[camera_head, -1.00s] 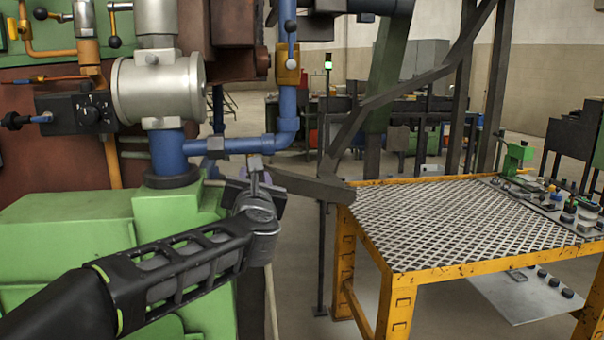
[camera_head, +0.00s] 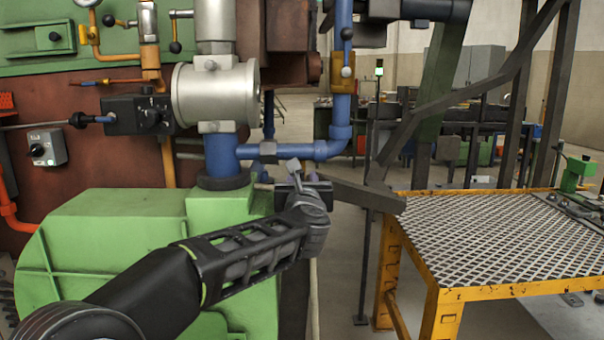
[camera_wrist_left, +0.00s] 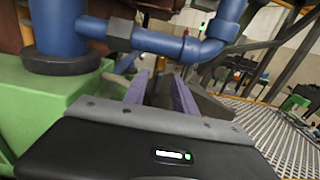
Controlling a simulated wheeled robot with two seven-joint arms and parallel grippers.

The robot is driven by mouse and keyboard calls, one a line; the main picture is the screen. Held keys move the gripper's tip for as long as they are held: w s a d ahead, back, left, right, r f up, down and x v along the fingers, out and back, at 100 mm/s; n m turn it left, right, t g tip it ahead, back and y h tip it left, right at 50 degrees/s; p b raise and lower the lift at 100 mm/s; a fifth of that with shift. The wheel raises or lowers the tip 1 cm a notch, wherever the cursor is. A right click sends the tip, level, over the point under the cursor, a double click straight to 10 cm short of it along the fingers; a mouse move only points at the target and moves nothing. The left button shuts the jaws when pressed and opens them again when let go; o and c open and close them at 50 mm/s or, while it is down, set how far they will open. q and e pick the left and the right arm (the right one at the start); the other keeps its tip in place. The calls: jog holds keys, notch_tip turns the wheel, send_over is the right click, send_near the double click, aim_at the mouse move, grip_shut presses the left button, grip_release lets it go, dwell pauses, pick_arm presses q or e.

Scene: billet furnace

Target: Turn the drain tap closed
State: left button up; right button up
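A tap with a yellow-brown body (camera_head: 345,79) and a ball-ended lever (camera_head: 347,52) sits on the vertical blue pipe. Another brass-coloured tap (camera_head: 148,22) with a black-ball lever stands at the upper left. I cannot tell for certain which is the drain tap. My left gripper (camera_head: 302,174) is below the elbow of the blue pipe, apart from both taps. In the left wrist view its two purple-grey fingers (camera_wrist_left: 160,84) are spread with nothing between them, below the blue pipe. My right gripper is not in view.
The blue pipe (camera_head: 313,151) runs from a blue stub under a silver cylinder (camera_head: 214,92) on green housing (camera_head: 110,235). A dark slanted bar (camera_head: 360,194) lies just right of my gripper. A yellow-framed mesh table (camera_head: 500,235) stands at the right.

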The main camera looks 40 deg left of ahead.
aim_at(302, 175)
pick_arm(q)
jog(key=shift+x, duration=1.95)
grip_shut()
